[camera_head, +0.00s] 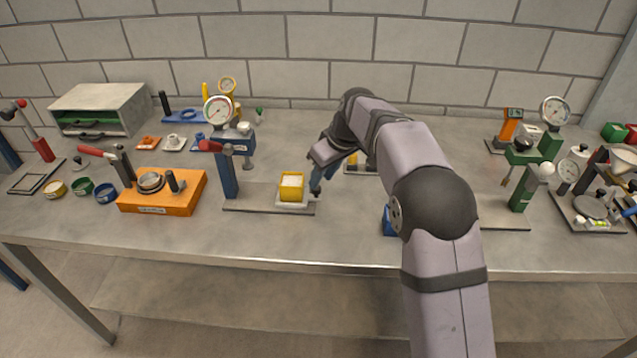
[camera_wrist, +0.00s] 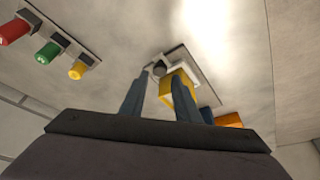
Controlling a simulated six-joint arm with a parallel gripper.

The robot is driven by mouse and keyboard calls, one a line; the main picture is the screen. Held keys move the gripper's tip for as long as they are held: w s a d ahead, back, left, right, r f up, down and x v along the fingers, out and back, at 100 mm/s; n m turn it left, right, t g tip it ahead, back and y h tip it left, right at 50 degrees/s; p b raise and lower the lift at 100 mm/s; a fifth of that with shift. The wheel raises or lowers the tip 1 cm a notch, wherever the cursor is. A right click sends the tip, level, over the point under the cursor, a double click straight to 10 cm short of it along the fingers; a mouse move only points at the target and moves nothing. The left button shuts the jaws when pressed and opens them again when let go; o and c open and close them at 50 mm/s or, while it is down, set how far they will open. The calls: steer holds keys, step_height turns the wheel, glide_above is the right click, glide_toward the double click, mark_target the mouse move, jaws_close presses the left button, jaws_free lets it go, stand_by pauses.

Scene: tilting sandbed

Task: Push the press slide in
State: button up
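The press (camera_head: 228,165) is a blue column with a dial gauge and a red-ended lever, on a grey base plate (camera_head: 245,197). My gripper (camera_head: 317,190) is just right of the slide, pointing down. In the wrist view, my gripper (camera_wrist: 155,105) has its blue fingers apart. A dark round knob (camera_wrist: 159,68) shows beyond and between the fingertips, beside the yellow block (camera_wrist: 182,86). Whether a finger touches the slide cannot be told.
An orange fixture (camera_head: 162,195) stands left of the press. A plate with red, green and yellow knobs (camera_wrist: 46,50) lies at left in the wrist view. A green press (camera_head: 525,170) stands to the right. The table's front strip (camera_head: 270,235) is clear.

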mark_target(319, 190)
steer(key=shift+p+x, duration=0.45)
steer(key=shift+x, duration=1.8)
steer(key=shift+c, duration=0.6)
